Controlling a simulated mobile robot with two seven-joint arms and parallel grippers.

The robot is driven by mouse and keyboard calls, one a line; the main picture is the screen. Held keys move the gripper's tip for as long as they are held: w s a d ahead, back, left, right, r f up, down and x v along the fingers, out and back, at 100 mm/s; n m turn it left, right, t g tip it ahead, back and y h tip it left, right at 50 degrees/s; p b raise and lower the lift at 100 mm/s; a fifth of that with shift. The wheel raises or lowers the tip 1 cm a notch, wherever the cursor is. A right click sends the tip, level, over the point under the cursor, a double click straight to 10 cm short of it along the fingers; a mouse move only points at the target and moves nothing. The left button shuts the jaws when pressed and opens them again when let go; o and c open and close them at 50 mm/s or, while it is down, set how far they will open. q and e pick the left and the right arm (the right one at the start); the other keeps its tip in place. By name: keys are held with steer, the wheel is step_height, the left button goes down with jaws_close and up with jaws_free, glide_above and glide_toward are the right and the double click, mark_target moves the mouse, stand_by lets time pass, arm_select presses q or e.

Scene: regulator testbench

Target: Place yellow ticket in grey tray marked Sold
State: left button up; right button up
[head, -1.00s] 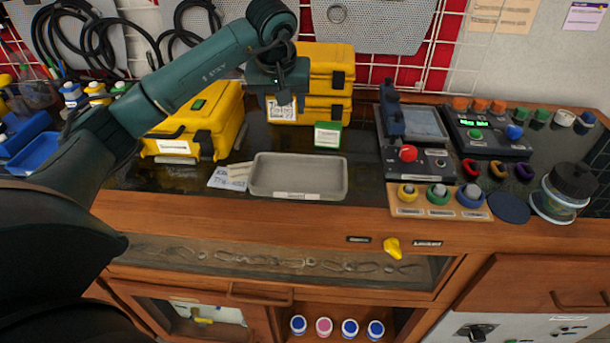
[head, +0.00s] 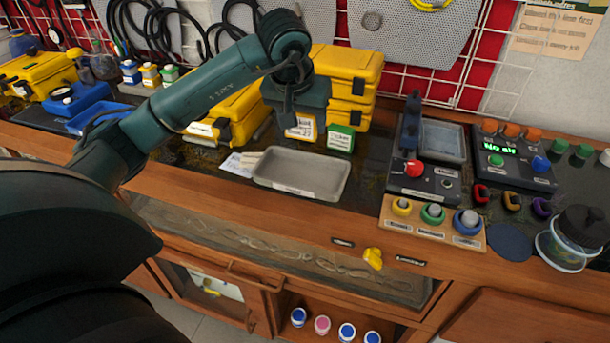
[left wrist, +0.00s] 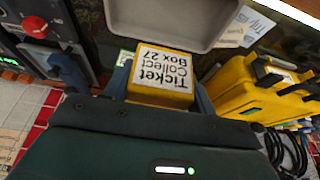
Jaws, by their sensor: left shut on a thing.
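The yellow ticket (head: 301,127) is a small yellow block with a white label, reading "Ticket Collect Box 27" in the left wrist view (left wrist: 163,76). My left gripper (head: 297,108) is shut on it and holds it just behind the grey tray as the head view shows it. In the left wrist view my fingers (left wrist: 160,92) stand on both sides of the ticket. The grey tray (head: 315,186) is shallow and empty, with a label on its front too small to read. Its rim also shows in the left wrist view (left wrist: 190,38), beyond the ticket. My right gripper is in neither view.
A green block with a white label (head: 341,138) stands right behind the tray. Paper slips (head: 238,164) lie at its left. Yellow cases (head: 345,64) stand behind. A control panel with a red knob (head: 412,168) is to the right.

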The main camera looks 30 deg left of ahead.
arm_select(q)
steer(key=shift+s+f, duration=0.1)
steer(key=shift+f, duration=0.15)
step_height(320, 180, down, 9)
steer(key=shift+f, duration=0.3)
steer(key=shift+f, duration=0.15)
steer(key=o, duration=1)
